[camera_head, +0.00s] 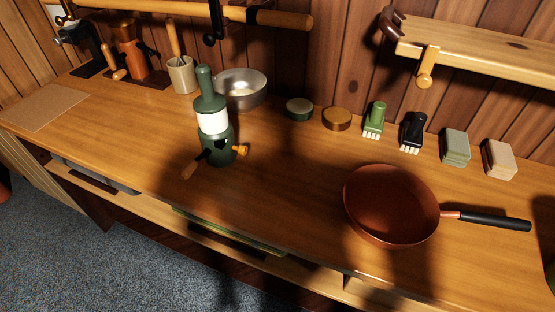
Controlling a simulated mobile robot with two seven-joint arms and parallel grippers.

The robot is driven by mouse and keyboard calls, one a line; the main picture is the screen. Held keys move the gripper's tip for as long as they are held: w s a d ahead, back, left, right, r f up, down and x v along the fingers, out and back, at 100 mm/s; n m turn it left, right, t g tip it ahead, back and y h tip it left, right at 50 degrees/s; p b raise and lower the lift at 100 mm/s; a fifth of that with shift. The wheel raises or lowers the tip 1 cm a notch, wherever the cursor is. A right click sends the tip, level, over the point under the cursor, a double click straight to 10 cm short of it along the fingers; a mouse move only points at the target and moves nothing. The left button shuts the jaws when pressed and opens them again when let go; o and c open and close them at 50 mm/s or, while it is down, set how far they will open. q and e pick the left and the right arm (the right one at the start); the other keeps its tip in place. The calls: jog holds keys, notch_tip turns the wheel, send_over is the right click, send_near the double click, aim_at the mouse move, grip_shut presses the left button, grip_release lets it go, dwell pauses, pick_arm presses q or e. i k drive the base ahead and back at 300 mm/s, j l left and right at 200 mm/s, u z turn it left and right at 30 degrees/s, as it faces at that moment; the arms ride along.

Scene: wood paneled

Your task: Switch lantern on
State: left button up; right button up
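The lantern (213,122) stands upright on the wooden worktop, left of the middle in the head view. It has a dark green base and top with a pale white band between them. A wooden-gripped crank handle (189,170) on a dark arm sticks out at its lower left. A small orange knob (241,150) sits at its lower right. I cannot tell for sure whether the white band is lit. Neither of my grippers shows in this view.
A metal bowl (241,88) stands close behind the lantern, and a utensil cup (182,76) behind left. A copper-coloured pan (391,205) lies to the right. Brushes, round tins and blocks line the back. A wooden shelf (480,50) overhangs the back right. Worktop in front of the lantern is clear.

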aim_at(242, 150)
jog(key=k+l, duration=0.1)
jog(key=l, duration=0.3)
jog(key=l+u, duration=0.1)
jog(key=l, duration=0.3)
jog(key=k+l, duration=0.15)
jog(key=l, duration=0.2)
jog(key=k+l, duration=0.1)
jog(key=l, duration=0.3)
jog(key=i+u, duration=0.05)
